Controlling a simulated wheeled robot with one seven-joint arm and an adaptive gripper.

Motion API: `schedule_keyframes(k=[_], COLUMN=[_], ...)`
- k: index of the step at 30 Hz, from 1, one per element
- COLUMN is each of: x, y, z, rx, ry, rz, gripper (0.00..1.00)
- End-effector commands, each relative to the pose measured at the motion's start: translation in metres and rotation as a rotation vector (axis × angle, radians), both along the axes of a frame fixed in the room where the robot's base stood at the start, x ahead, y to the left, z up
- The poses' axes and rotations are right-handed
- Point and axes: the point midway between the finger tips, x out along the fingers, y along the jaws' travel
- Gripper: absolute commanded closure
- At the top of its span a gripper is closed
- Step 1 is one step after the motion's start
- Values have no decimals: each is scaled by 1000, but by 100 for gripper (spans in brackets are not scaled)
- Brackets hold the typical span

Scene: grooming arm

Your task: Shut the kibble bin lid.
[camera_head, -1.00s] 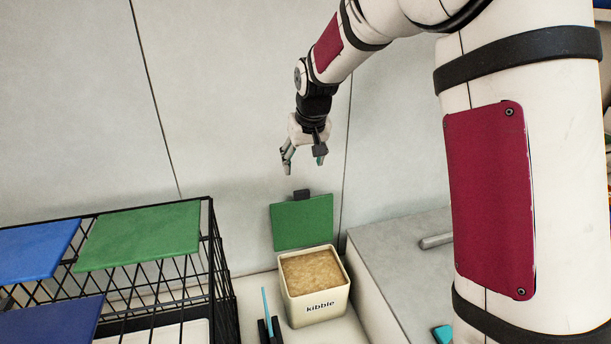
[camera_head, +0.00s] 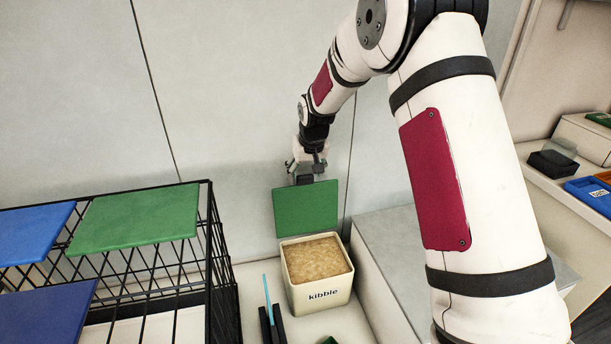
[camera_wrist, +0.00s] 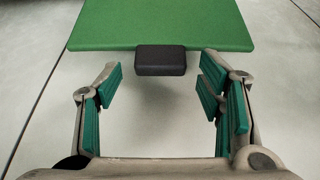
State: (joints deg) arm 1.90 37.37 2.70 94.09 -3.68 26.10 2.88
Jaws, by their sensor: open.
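The kibble bin (camera_head: 318,292) is a cream box labelled "kibble", filled with tan kibble, standing on the pale counter. Its green lid (camera_head: 306,208) stands open and upright at the bin's back edge. A small black tab sits on the lid's top edge; in the wrist view the tab (camera_wrist: 161,60) lies ahead, between the lines of the two fingers. My gripper (camera_head: 306,178) is at the lid's top edge, pointing down. In the wrist view my gripper (camera_wrist: 160,105) is open with green pads apart, empty, and the tab is just beyond the fingertips.
A black wire crate (camera_head: 208,250) with green and blue panels on top stands at the left. A black holder with a blue stick (camera_head: 268,300) is left of the bin. A grey raised block (camera_head: 385,250) stands close at the right. The wall is behind the lid.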

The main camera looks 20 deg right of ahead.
Motion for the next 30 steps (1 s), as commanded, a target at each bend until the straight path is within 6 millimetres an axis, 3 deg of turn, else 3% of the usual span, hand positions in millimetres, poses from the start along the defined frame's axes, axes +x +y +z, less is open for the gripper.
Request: schedule_keyframes(k=[12, 14, 21, 30], x=[4, 4, 3, -1], y=[0, 0, 0, 0], z=[-9, -9, -9, -9], rx=[0, 0, 0, 0], ry=[0, 0, 0, -18], rz=[0, 0, -1, -1], gripper=[38, 47, 100, 100])
